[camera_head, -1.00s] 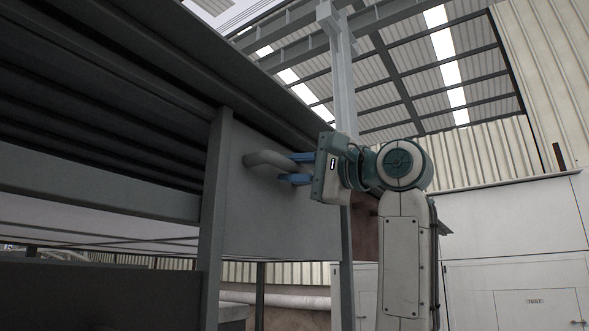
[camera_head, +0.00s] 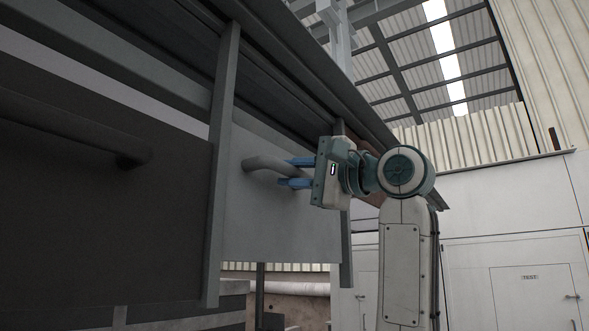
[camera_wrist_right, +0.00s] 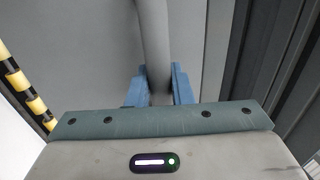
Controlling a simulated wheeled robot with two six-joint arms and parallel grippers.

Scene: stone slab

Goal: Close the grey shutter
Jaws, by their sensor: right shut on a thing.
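The grey shutter (camera_head: 285,222) is a flat panel between two grey posts in the middle of the head view. Its bar handle (camera_head: 262,162) is a bent grey tube on the panel's face. My right gripper (camera_head: 285,172) comes from the right with its blue fingers around the handle, shut on it. In the right wrist view the handle (camera_wrist_right: 153,40) runs down between the blue fingers (camera_wrist_right: 158,88). The panel's lower edge sits above the lower end of the left post. My left gripper is not in view.
A dark panel (camera_head: 100,215) with its own handle (camera_head: 75,135) stands left of the grey shutter. A long dark hood (camera_head: 310,75) runs above. A grey post (camera_head: 222,170) separates the panels. White cabinets (camera_head: 520,250) stand behind on the right.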

